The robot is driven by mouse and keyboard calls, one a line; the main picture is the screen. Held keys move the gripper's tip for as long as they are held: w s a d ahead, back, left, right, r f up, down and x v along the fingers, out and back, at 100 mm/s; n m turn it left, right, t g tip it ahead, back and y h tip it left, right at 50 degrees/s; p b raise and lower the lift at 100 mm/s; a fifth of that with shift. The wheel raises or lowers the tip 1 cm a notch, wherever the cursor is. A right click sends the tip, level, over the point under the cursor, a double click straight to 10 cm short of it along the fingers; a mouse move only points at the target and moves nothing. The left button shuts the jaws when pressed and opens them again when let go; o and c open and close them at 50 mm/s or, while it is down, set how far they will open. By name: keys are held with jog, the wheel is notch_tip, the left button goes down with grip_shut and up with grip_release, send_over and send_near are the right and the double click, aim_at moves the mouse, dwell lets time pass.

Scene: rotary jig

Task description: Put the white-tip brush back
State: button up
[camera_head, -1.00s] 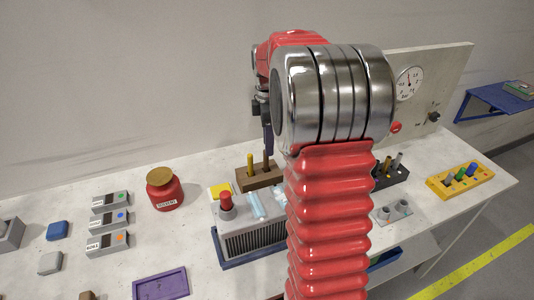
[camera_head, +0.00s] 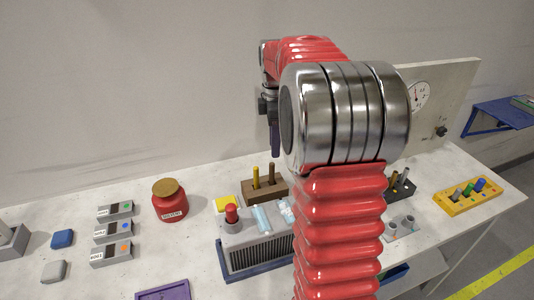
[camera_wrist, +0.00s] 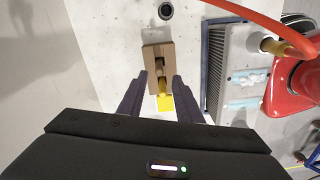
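A brown wooden holder (camera_head: 279,191) stands on the bench below my gripper, with a yellow-handled brush (camera_head: 256,177) and a brown-handled brush (camera_head: 271,172) upright in it. The holder also shows in the wrist view (camera_wrist: 153,50). The brush tips are hidden, so I cannot tell which has the white tip. My gripper (camera_head: 275,155) hangs above the holder, pointing down. In the wrist view its two fingers (camera_wrist: 157,90) are spread apart, one on each side of the handles, with nothing held between them.
A dark rack (camera_head: 402,190) and yellow block (camera_head: 469,195) are to the right.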

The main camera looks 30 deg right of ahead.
jog(key=s+a+r+m+t, duration=0.1)
jog(key=s+a+m, duration=0.2)
jog(key=s+a, duration=0.2)
jog(key=s+a+r+m+t, duration=0.1)
jog(key=s+a, duration=0.3)
jog(key=a, duration=0.5)
jog(key=s+a+r+m+t, duration=0.2)
jog(key=s+a+m, duration=0.2)
jog(key=a, duration=0.3)
jog(key=shift+s+r+m+h, duration=0.25)
jog(key=shift+s+m+h, duration=0.05)
jog(key=shift+s, duration=0.5)
jog(key=s+a+f+m+t, duration=0.1)
jog(key=s+a+f+m, duration=0.2)
jog(key=s, duration=0.3)
jog(key=shift+s+a+f+t, duration=0.15)
jog(key=shift+s+a+t, duration=0.2)
jog(key=shift+a, duration=0.45)
